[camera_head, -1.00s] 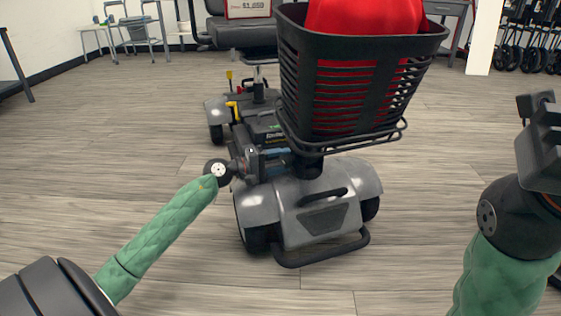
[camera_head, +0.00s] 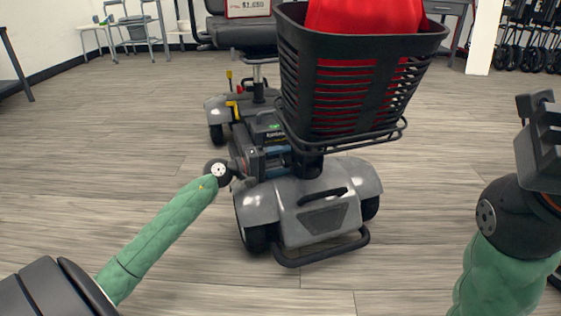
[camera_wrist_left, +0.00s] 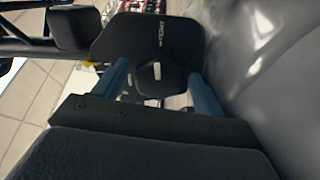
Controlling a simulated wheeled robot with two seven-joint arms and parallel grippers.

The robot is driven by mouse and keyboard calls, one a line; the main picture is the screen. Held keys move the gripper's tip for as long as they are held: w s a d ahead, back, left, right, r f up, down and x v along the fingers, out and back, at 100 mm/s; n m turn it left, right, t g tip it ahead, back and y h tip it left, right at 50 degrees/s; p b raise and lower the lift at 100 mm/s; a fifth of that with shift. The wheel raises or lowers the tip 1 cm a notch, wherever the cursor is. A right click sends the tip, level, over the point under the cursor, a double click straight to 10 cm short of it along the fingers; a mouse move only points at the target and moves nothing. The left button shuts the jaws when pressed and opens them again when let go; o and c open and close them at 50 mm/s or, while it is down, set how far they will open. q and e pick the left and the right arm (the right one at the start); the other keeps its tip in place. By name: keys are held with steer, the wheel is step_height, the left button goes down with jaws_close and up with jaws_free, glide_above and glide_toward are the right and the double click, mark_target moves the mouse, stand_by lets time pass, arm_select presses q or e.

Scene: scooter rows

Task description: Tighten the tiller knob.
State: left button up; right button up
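The tiller knob (camera_wrist_left: 153,45) is a black, broad-lobed piece with white lettering and a raised centre, in the upper middle of the left wrist view. My left gripper (camera_wrist_left: 160,82) has its two blue fingers apart, one on each side of the knob's lower part. A pale strip shows inside the right finger, and I see no clear grip. In the head view my left gripper (camera_head: 276,157) reaches in low at the tiller base, under the basket; the knob is hidden there. My right gripper (camera_head: 537,130) is at the right edge, away from the scooter; its fingertips are unclear.
The grey scooter (camera_head: 308,208) faces me with a black front basket (camera_head: 350,50) holding something red, above my left gripper. Its grey shroud (camera_wrist_left: 265,60) is close on the right in the left wrist view. Floor around it is clear.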

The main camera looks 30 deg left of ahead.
arm_select(q)
steer(key=p+v, duration=0.3)
steer(key=v, duration=0.3)
steer(key=shift+s+a+r, duration=0.1)
steer(key=shift+a, duration=0.05)
steer(key=shift+p+v, duration=0.3)
steer(key=shift+v, duration=0.45)
